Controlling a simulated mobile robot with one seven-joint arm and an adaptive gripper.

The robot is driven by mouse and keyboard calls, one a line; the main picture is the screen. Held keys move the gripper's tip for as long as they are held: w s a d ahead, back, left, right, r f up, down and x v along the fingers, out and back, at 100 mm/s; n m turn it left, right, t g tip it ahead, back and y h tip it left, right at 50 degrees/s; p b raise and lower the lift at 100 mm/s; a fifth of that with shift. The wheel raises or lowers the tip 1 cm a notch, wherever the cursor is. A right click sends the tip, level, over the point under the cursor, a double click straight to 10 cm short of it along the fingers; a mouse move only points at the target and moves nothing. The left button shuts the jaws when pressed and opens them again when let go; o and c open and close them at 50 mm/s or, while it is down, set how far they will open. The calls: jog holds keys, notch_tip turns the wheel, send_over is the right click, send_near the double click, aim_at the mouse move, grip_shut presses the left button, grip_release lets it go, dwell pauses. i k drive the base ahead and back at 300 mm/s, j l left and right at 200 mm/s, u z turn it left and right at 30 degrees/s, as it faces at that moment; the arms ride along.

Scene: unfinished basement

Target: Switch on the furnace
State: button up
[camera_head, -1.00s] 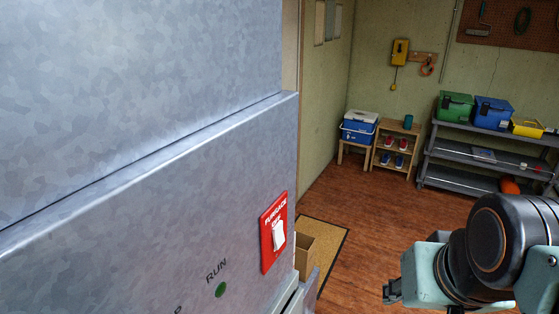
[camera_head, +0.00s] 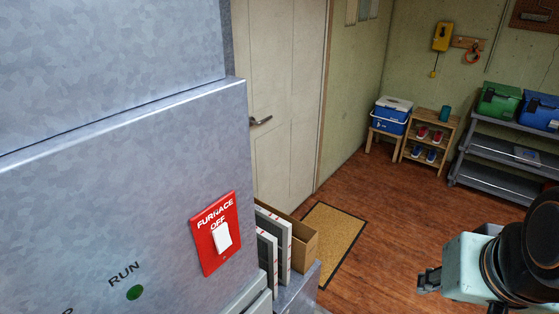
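The furnace (camera_head: 110,190) is a large grey mottled metal cabinet filling the left side. On its front is a red plate (camera_head: 205,246) lettered FURNACE, with OFF below, and a white rocker switch (camera_head: 222,237). Left of the plate is a dull green round indicator (camera_head: 135,293) under the word RUN. My gripper (camera_head: 440,285) is at the lower right, well to the right of the switch and apart from the furnace. Its teal and black parts are partly hidden by my wrist and cut off by the frame edge. I see nothing held, and its opening is unclear.
White-framed panels (camera_head: 274,235) and a cardboard box (camera_head: 304,249) stand just right of the switch. A mat (camera_head: 334,237) lies on the open wooden floor. A white door (camera_head: 285,110) is behind. A cooler (camera_head: 391,116) and shelves (camera_head: 500,153) stand farther back.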

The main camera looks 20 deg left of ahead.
aim_at(221, 236)
jog(key=i+l+u, duration=0.1)
jog(key=l, duration=0.25)
jog(key=i+l+u, duration=0.15)
jog(key=l, duration=0.2)
jog(key=u, duration=2.1)
jog(key=k+j+z, duration=0.35)
jog(key=j, duration=0.6)
jog(key=k+j+z, duration=0.3)
jog(key=k+j, duration=0.35)
jog(key=j, duration=0.2)
jog(key=k+j+z, duration=0.35)
jog(key=k+j, duration=0.3)
